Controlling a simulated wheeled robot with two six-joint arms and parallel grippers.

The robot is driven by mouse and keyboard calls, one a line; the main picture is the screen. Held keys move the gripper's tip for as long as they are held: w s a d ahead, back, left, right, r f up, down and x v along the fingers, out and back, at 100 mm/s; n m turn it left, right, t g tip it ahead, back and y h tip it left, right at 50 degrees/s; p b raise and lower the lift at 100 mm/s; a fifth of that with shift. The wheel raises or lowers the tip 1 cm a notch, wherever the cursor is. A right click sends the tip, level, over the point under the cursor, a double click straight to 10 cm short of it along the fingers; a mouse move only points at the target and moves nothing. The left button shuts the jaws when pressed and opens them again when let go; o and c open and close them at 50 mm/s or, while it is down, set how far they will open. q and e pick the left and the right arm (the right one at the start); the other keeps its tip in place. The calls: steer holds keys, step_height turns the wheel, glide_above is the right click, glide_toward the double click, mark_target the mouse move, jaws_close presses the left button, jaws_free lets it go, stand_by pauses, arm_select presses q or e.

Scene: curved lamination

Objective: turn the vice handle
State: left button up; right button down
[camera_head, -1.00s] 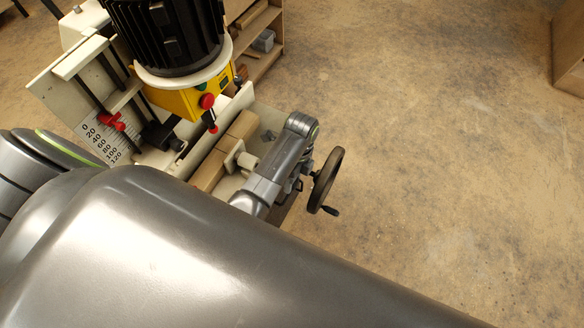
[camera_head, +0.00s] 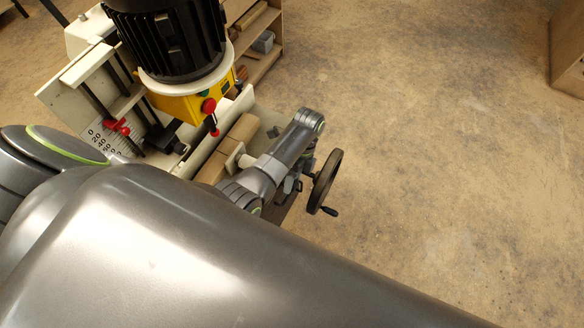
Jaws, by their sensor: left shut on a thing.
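The vice handle (camera_head: 326,181) is a black handwheel with a small crank knob at its lower right edge, in the head view right of the machine. The pale vice jaw (camera_head: 233,157) stands against a wooden block (camera_head: 243,129), left of the handle. My left gripper (camera_head: 303,184) is at the left side of the handwheel, shut on it; the exact contact of the fingers is small and partly hidden by my wrist. My left arm covers the part between jaw and wheel. My right gripper is not in view.
A machine with a black motor (camera_head: 168,38), yellow box (camera_head: 182,107) and red knobs stands upper left. A wooden shelf (camera_head: 262,62) is behind it. A wooden cabinet (camera_head: 568,50) is at the upper right. The floor right of the wheel is clear.

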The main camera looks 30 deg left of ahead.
arm_select(q)
steer(key=shift+s+d+f, duration=0.1)
steer(key=shift+s+d, duration=0.05)
steer(key=shift+d, duration=0.1)
steer(key=o, duration=1)
steer(key=shift+w+a+r, duration=0.1)
steer(key=shift+w+r, duration=0.3)
steer(key=shift+r, duration=0.15)
steer(key=p+v, duration=0.8)
steer(key=v, duration=0.8)
steer(key=shift+r, duration=0.1)
